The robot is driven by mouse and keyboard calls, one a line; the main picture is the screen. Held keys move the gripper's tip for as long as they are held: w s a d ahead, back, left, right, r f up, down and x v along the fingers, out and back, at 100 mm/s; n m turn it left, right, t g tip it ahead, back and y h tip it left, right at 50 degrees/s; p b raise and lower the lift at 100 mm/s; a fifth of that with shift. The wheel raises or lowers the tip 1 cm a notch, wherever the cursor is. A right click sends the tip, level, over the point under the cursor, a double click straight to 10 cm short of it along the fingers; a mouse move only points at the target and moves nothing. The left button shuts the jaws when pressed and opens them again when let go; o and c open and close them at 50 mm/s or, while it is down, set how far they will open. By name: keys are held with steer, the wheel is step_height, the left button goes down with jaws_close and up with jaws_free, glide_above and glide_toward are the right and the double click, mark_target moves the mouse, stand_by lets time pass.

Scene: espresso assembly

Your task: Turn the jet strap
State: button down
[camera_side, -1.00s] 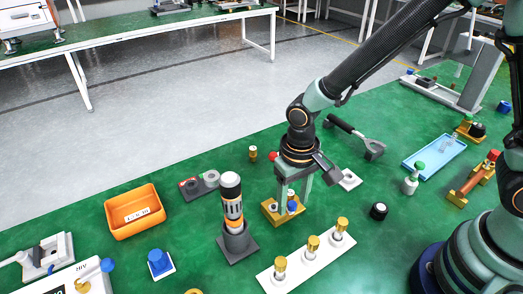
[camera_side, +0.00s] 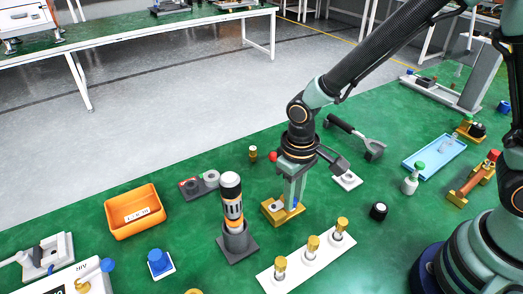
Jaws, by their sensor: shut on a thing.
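A small yellow block (camera_side: 270,215) sits on the green table near the middle of the view. A blue part (camera_side: 296,202) and a small grey-white part (camera_side: 276,207) show on top of it. I cannot tell which part is the jet strap. My gripper (camera_side: 291,206) points straight down over the block's right half. Its fingers are shut on a small part there, apparently the one with the blue piece. The fingers line up nearly one behind the other and hide most of that part.
A dark stand (camera_side: 238,244) with an upright striped cylinder (camera_side: 232,205) is close on the left. A white strip (camera_side: 300,266) with three brass pieces lies in front. A white square plate (camera_side: 348,180) lies to the right, and an orange bin (camera_side: 135,222) stands at left.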

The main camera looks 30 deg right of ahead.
steer(key=c, duration=0.7)
jaws_free()
step_height(320, 180, up, 12)
steer(key=shift+r, duration=0.1)
steer(key=shift+d, duration=0.15)
steer(key=s+d+r+t, duration=0.1)
steer(key=d+r+t, duration=0.1)
steer(key=d, duration=0.3)
steer(key=s+d+r+m+t, duration=0.1)
steer(key=d+r, duration=0.2)
steer(key=d, duration=0.2)
steer(key=s+d+r+m+t, duration=0.1)
steer(key=s+d+r+t, duration=0.1)
steer(key=d, duration=0.3)
steer(key=shift+d+r+t, duration=0.15)
steer(key=shift+r+t, duration=0.15)
steer(key=shift+r, duration=0.2)
